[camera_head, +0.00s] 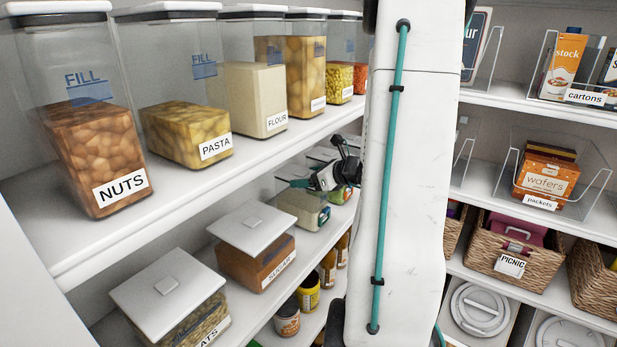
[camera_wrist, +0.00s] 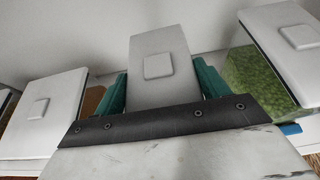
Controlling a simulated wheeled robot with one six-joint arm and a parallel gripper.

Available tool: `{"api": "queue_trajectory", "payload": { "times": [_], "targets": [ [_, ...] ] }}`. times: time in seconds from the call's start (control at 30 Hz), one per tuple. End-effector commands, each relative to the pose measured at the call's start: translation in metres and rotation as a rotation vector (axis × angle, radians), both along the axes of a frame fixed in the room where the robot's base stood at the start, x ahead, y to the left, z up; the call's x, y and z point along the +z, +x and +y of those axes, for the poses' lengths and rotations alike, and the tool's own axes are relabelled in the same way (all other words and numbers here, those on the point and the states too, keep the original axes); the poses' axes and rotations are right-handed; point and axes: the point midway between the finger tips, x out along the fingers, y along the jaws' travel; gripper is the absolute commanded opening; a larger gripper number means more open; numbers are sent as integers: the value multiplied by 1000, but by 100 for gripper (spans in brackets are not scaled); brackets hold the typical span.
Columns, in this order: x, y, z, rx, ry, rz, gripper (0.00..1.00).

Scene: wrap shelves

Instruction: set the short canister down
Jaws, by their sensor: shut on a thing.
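The short canister has a flat white lid with a square knob. It sits between my gripper's teal fingers in the wrist view (camera_wrist: 160,58). My gripper (camera_head: 325,178) is shut on it at the middle shelf. In the head view the canister with pale contents (camera_head: 309,212) just below the gripper appears to be the held one, partly covered by the fingers. I cannot tell whether its base touches the middle shelf (camera_head: 257,312).
The sugar canister (camera_head: 255,255) stands nearer on the same shelf, with another lidded one (camera_head: 168,300) before it. A green-filled canister (camera_wrist: 258,80) is close on the right in the wrist view. Nuts (camera_head: 98,150), pasta (camera_head: 190,130) and flour (camera_head: 252,95) containers line the shelf above.

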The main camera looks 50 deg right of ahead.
Motion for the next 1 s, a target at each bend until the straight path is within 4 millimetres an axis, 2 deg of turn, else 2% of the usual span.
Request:
{"api": "queue_trajectory", "payload": {
  "times": [0.07,0.1,0.17,0.47,0.57,0.67,1.0],
  "targets": [
    [-1,0,0,0,-1,-2,3],
    [-2,0,0,0,0,0,79],
    [-2,0,0,0,0,0,96],
    [0,0,0,0,-1,0,96],
    [3,-6,-1,-3,-1,-1,96],
    [9,-20,-3,-3,-2,-2,96],
    [36,-86,-8,-4,-3,0,96]
  ]
}}
